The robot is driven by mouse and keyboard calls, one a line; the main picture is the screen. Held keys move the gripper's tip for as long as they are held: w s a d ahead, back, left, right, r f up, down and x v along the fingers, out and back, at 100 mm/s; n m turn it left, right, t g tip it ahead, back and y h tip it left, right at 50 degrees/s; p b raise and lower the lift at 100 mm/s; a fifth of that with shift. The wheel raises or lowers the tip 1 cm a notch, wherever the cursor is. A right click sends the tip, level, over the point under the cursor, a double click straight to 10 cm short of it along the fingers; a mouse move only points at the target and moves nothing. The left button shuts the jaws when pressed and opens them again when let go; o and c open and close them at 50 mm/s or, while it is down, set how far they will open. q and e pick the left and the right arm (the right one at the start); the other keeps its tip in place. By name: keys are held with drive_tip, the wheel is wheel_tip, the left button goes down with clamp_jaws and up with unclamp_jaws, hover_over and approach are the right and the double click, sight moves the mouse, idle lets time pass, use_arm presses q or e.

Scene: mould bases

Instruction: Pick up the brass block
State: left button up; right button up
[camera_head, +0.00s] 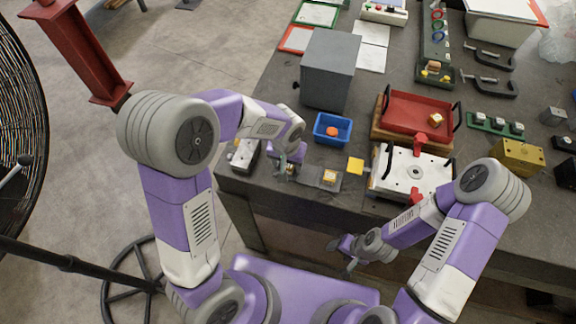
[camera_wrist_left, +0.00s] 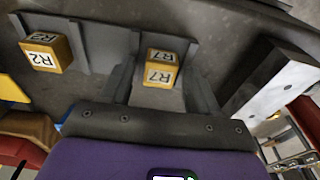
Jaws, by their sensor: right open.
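In the left wrist view, a brass-coloured block labelled R7 (camera_wrist_left: 162,68) stands between the two fingers of my left gripper (camera_wrist_left: 160,82). The fingers are apart, with a visible gap beside the block. A similar block labelled R2 (camera_wrist_left: 45,54) stands to the left, outside the fingers; it also shows in the head view (camera_head: 329,177). In the head view my left gripper (camera_head: 287,172) is low over the near left part of the table, mostly hiding the R7 block. My right gripper (camera_head: 345,252) is open and empty, in front of the table's near edge.
A blue bin (camera_head: 333,128) holding an orange item and a grey box (camera_head: 330,70) stand behind my left gripper. A yellow square (camera_head: 355,166), a white plate (camera_head: 412,175) with black handles and a red tray (camera_head: 412,110) are to the right. A larger brass-coloured block (camera_head: 518,157) lies at far right.

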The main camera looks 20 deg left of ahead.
use_arm(q)
clamp_jaws()
drive_tip(key=shift+r, duration=0.15)
